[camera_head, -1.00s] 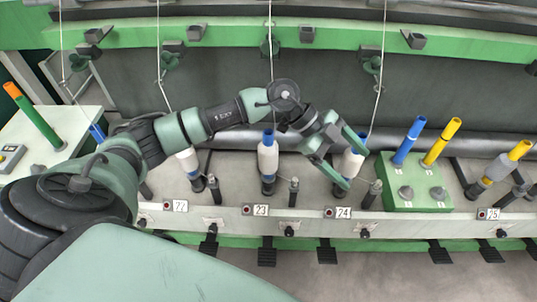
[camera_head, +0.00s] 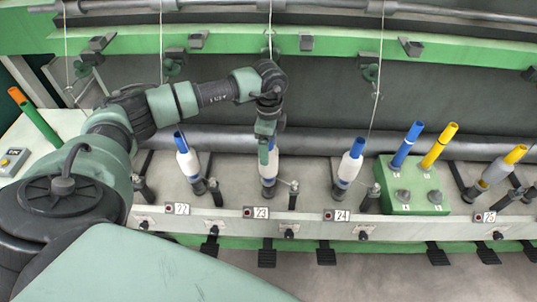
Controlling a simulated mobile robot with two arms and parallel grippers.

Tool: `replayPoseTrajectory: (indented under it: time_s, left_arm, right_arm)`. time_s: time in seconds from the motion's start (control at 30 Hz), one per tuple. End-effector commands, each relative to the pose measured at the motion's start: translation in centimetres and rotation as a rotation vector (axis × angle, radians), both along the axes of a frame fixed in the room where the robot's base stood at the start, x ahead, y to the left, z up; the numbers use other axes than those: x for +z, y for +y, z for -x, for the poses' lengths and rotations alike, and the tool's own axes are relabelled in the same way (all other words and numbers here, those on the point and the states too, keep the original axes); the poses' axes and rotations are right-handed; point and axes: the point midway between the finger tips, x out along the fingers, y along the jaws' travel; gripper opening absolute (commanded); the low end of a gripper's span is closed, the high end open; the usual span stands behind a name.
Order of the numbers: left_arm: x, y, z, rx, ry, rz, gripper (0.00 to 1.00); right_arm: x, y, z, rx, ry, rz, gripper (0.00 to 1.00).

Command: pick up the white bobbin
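Several white bobbins with blue tube tops stand on spindles along the machine rail: one at position 22 (camera_head: 188,163), one at 23 (camera_head: 272,170) and one at 24 (camera_head: 350,167). My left gripper (camera_head: 265,160) points down at the bobbin at 23 and covers part of its upper left side. The fingers are seen edge-on, so I cannot tell whether they touch the bobbin or how far apart they are. My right gripper is out of view.
A green block (camera_head: 412,205) with a blue tube (camera_head: 407,145) and a yellow tube (camera_head: 440,146) stands right of 24. A grey bobbin with a yellow tube (camera_head: 500,168) leans near 25. Thin threads hang from above.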

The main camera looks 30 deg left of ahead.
Motion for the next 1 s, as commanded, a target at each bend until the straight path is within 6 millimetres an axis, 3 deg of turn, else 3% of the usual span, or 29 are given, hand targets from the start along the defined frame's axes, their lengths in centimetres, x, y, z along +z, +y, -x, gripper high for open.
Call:
replayPoseTrajectory:
  time_s: [0.3,0.6,0.87,1.0]
  left_arm:
    - [-0.8,0.0,0.0,-0.002,0.000,0.001,0.81]
    - [-0.7,0.0,0.0,-0.002,0.000,0.001,0.00]
    - [-0.6,-0.1,0.0,-0.002,-0.002,0.002,0.00]
    - [0.4,-0.1,-0.1,-0.002,-0.005,0.002,0.00]
  right_arm:
    - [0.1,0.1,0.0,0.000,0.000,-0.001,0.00]
    - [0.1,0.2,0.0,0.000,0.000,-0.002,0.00]
    - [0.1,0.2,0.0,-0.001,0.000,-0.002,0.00]
    - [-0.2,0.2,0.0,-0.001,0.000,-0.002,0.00]
